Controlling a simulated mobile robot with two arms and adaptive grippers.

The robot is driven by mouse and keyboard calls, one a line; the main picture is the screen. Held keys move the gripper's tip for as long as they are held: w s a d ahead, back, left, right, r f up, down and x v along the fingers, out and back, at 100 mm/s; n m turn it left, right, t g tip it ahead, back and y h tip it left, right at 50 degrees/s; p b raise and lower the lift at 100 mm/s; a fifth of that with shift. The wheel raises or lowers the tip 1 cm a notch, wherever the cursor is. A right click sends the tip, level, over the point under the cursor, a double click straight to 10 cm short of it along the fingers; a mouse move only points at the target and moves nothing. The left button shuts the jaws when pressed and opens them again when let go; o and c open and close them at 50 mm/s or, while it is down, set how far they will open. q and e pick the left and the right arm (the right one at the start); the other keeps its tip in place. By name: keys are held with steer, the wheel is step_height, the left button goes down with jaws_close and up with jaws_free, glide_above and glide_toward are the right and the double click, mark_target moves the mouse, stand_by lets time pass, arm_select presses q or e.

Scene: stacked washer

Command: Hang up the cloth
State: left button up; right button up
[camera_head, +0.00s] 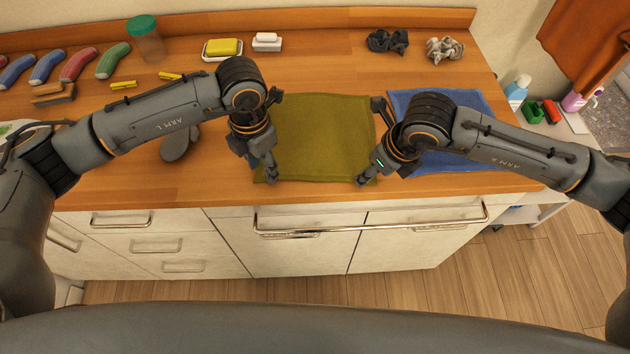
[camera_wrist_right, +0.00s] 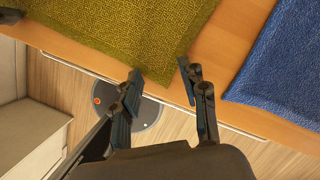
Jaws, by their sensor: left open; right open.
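An olive-green cloth (camera_head: 313,135) lies flat on the wooden counter. Its near corner also shows in the right wrist view (camera_wrist_right: 130,30). A blue cloth (camera_head: 450,158) lies flat to its right, partly hidden by my right arm; it also shows in the right wrist view (camera_wrist_right: 285,75). My left gripper (camera_head: 270,178) is open at the green cloth's near left corner. My right gripper (camera_head: 365,180) is open at its near right corner. In the right wrist view the open fingers (camera_wrist_right: 160,85) stand either side of that corner, with no cloth visibly gripped. I cannot tell whether either gripper touches the cloth.
A metal rail (camera_head: 370,227) runs along the cabinet front below the counter edge. A yellow sponge (camera_head: 223,46) in a dish, a white soap block (camera_head: 267,40) and crumpled dark cloth (camera_head: 387,41) stand at the back. An orange towel (camera_head: 590,45) hangs at the upper right.

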arm_select(q)
steer(key=shift+f, duration=0.1)
arm_select(e)
steer(key=shift+f, duration=0.1)
arm_select(q)
steer(key=shift+f+b, duration=0.15)
steer(key=shift+b, duration=0.15)
arm_select(e)
steer(key=shift+f, duration=0.15)
arm_select(q)
steer(key=shift+c, duration=0.4)
arm_select(e)
steer(key=shift+f, duration=0.1)
steer(key=shift+c, duration=0.4)
arm_select(q)
jaws_close()
arm_select(e)
jaws_close()
steer(key=shift+f, duration=0.1)
